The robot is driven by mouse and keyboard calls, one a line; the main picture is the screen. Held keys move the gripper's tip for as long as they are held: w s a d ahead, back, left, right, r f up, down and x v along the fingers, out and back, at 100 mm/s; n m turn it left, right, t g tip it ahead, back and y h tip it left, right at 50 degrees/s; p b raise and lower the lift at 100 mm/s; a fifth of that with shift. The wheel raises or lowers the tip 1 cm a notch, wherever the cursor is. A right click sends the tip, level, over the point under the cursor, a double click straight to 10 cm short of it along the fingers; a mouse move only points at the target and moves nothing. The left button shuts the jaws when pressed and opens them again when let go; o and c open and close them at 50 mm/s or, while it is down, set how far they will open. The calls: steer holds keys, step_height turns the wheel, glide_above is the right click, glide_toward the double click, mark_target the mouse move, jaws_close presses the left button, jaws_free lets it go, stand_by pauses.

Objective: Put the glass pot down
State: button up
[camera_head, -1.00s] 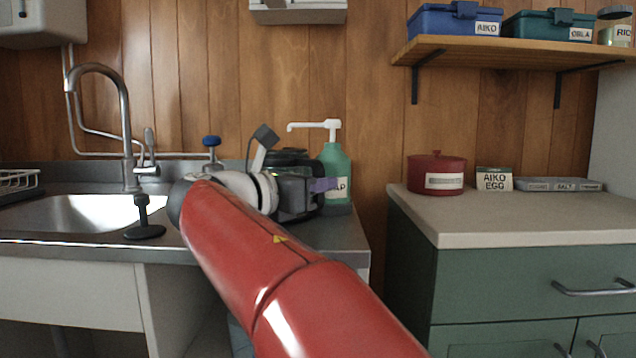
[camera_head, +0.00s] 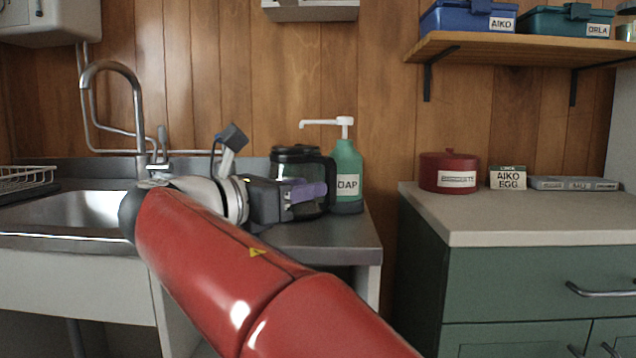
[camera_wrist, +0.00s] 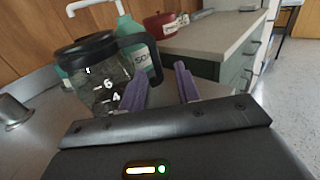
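The glass pot (camera_head: 288,164), with a black lid and black handle, stands upright on the steel counter (camera_head: 335,236) beside the sink. It also shows in the wrist view (camera_wrist: 88,75), with white numbers on its glass and its handle turned toward my fingers. My gripper (camera_head: 312,193) is just in front of the pot in the head view and hides its lower part. In the wrist view my purple fingers (camera_wrist: 165,80) are apart, with a gap between them. The left finger overlaps the lower handle; I cannot tell whether they touch.
A green soap bottle (camera_head: 347,165) stands close to the pot's right. The sink (camera_head: 85,210) and tap (camera_head: 135,110) are on the left. A red pot (camera_head: 449,170) and small boxes stand on the right-hand cabinet (camera_head: 520,222), past a gap.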

mark_target(330, 207)
steer(key=shift+o, duration=0.3)
steer(key=shift+s+a, duration=0.2)
steer(key=shift+s, duration=0.05)
steer(key=shift+r+p, duration=0.1)
steer(key=shift+p, duration=0.45)
steer(key=p, duration=0.3)
steer(key=shift+w+r, duration=0.15)
steer(key=shift+w, duration=0.2)
steer(key=p, duration=0.2)
steer(key=shift+a+p, duration=0.1)
steer(key=shift+p, duration=0.3)
steer(key=shift+p, duration=0.5)
steer(key=shift+w+d+f, duration=0.2)
steer(key=shift+w+d, duration=0.05)
steer(key=shift+d, duration=0.05)
steer(key=x, duration=0.6)
steer(key=shift+w+d+f, duration=0.1)
steer(key=shift+w+d, duration=0.1)
steer(key=shift+w, duration=0.1)
jaws_close()
